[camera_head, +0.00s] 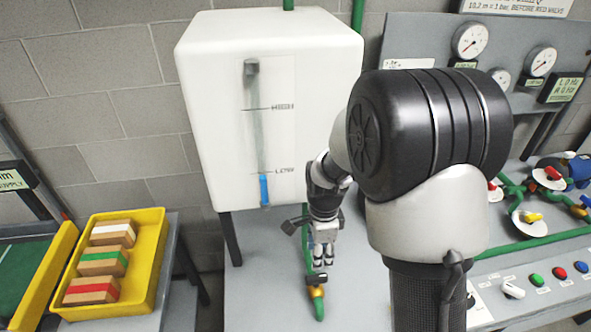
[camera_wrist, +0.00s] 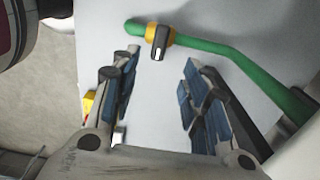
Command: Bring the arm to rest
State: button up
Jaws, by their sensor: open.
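My gripper (camera_head: 325,252) hangs at the end of my arm in the head view, pointing down in front of the white tank (camera_head: 315,95). In the wrist view my gripper (camera_wrist: 158,100) has its two blue-padded fingers wide apart with nothing between them. A green pipe (camera_wrist: 220,50) with a yellow fitting and a grey lever (camera_wrist: 160,42) lies past the fingertips. The fitting also shows just below the gripper in the head view (camera_head: 316,292). I cannot tell the exact gap between them. My large black arm joint hides part of the right side.
A yellow tray (camera_head: 158,262) with several banded blocks stands at the left on a grey table. At the right is a grey panel with gauges (camera_head: 470,40), coloured valves (camera_head: 548,177) and push buttons (camera_head: 560,273). The grey surface around the pipe is mostly bare.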

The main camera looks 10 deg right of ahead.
jog(key=s+r+n+t, duration=0.1)
jog(key=s+r+n, duration=0.35)
jog(key=r, duration=0.55)
jog(key=s+r+n+t, duration=0.3)
jog(key=s+r+n, duration=0.8)
jog(key=s, duration=0.5)
jog(key=n, duration=0.2)
jog(key=shift+s+r+n+t, duration=0.2)
jog(key=shift+s+n+t, duration=0.1)
jog(key=shift+s+n, duration=0.05)
jog(key=shift+c, duration=0.2)
